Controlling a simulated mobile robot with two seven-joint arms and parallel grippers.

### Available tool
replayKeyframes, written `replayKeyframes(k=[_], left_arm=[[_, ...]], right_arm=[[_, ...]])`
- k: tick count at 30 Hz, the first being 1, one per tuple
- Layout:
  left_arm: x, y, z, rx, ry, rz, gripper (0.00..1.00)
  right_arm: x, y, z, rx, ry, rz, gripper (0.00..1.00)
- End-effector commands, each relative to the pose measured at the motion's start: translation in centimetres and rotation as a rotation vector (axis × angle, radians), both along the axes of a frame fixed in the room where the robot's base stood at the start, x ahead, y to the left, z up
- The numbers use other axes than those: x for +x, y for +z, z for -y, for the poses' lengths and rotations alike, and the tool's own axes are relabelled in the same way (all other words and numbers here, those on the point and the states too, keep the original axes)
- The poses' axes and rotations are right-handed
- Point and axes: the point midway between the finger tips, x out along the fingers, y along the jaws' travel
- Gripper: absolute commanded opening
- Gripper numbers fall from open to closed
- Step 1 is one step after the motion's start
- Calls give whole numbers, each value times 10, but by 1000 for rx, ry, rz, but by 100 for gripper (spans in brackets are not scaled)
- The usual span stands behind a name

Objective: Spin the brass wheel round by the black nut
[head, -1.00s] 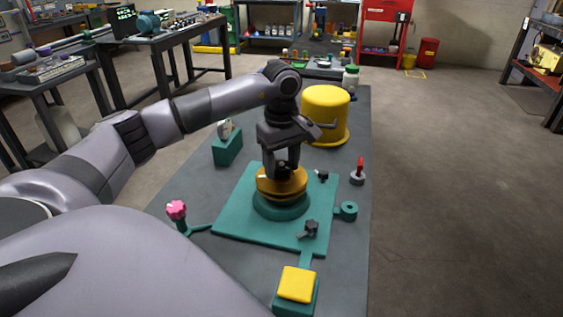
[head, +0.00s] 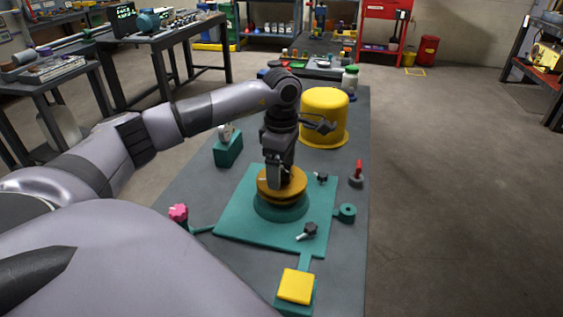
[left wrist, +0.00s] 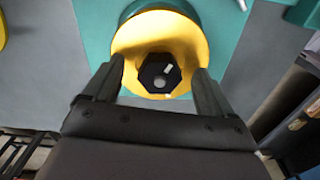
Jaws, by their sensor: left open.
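The brass wheel (head: 293,192) is a yellow disc on a round teal base (head: 281,207), on a teal plate (head: 240,215). My left gripper (head: 278,181) points down over the wheel's middle. In the left wrist view the black nut (left wrist: 160,73) is a dark many-sided knob with a pale mark, at the middle of the wheel (left wrist: 127,42). The open fingers of my left gripper (left wrist: 159,72) stand on either side of the nut, with a gap visible on both sides. In the head view the gripper hides the nut. My right gripper is not in view.
A yellow drum (head: 325,112) stands behind the wheel. Small black knobs (head: 310,229), a teal ring (head: 347,213), a red-handled part (head: 357,175), a pink knob (head: 178,212) and a yellow block (head: 297,286) surround it. A teal box (head: 228,149) stands behind left.

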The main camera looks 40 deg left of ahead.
Motion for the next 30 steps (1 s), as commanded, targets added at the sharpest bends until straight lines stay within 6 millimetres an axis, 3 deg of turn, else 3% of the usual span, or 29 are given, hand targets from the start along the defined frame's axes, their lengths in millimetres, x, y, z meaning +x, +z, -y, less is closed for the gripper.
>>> replayKeyframes(k=[15,25,30], left_arm=[[0,2,0,0,577,0,85],[0,0,0,0,638,1,85],[0,0,0,0,637,1,30]], right_arm=[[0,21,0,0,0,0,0],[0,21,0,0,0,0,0],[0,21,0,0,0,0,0]])
